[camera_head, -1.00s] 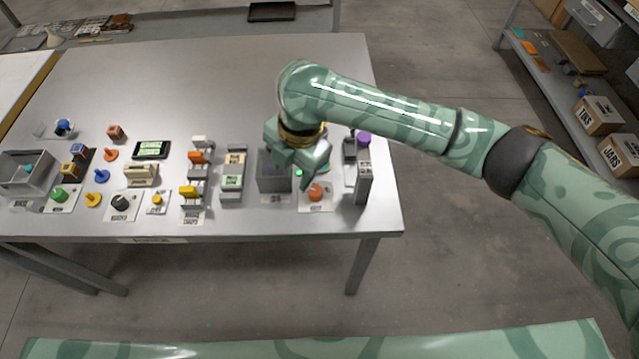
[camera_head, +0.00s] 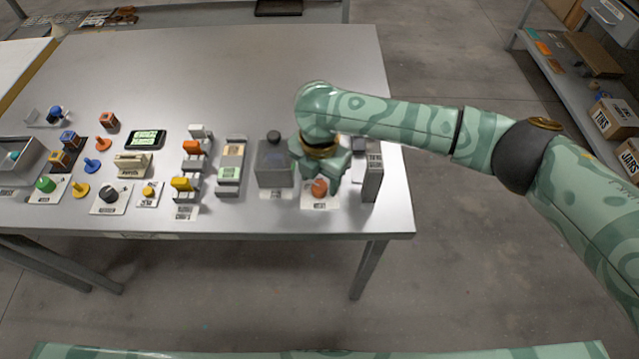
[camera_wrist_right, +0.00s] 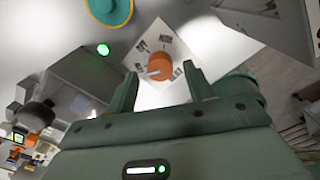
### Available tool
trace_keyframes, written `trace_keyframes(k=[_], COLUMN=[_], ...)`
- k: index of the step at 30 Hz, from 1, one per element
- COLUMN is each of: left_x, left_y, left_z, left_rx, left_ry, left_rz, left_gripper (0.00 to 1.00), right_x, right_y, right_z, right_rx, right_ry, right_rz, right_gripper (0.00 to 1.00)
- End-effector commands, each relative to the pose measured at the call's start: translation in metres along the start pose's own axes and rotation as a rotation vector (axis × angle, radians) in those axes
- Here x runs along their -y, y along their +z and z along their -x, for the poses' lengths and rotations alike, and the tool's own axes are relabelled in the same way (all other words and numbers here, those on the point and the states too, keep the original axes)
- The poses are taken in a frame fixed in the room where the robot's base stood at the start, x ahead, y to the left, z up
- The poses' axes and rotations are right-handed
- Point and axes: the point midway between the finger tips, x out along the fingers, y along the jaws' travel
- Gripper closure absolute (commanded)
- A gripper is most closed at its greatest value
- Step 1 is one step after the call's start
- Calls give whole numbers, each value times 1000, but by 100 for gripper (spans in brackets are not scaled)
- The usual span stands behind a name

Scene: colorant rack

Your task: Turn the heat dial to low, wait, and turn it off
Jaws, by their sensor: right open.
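The heat dial (camera_head: 320,187) is an orange round knob on a white marked plate near the table's front edge. In the right wrist view the dial (camera_wrist_right: 159,66) shows a pale pointer on its top; the plate's lettering is too small to read. My right gripper (camera_head: 322,172) is above and just behind the dial in the head view, partly covering its plate. In the right wrist view the open fingers (camera_wrist_right: 162,80) are apart, one on each side of the dial's line, and the dial appears beyond the tips, not gripped. My left gripper is not in view.
A grey translucent box (camera_head: 274,178) stands just left of the dial, and a tall grey labelled block (camera_head: 372,178) just right. Switches, knobs and pegs fill the table further left; the table's back is clear.

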Motion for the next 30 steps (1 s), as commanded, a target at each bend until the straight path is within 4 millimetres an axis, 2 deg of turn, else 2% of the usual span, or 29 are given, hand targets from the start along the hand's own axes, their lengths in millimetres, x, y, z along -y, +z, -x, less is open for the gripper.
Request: trace_keyframes(k=[1,4,14,18,19,26,30], left_x=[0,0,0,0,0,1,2], left_y=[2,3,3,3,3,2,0], left_z=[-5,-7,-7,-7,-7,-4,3], left_rx=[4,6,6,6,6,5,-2], left_ry=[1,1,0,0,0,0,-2], left_rz=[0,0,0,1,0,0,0], left_gripper=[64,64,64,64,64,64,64], right_x=[0,0,0,0,0,0,0], right_y=[0,0,0,0,0,0,0], right_z=[-9,-16,-17,-17,-17,-16,-14], right_rx=[-2,-2,0,0,0,0,2], right_ry=[-1,0,1,1,1,1,1], right_rz=[1,1,0,0,0,-8,-44], right_gripper=[48,48,48,87,93,93,92])
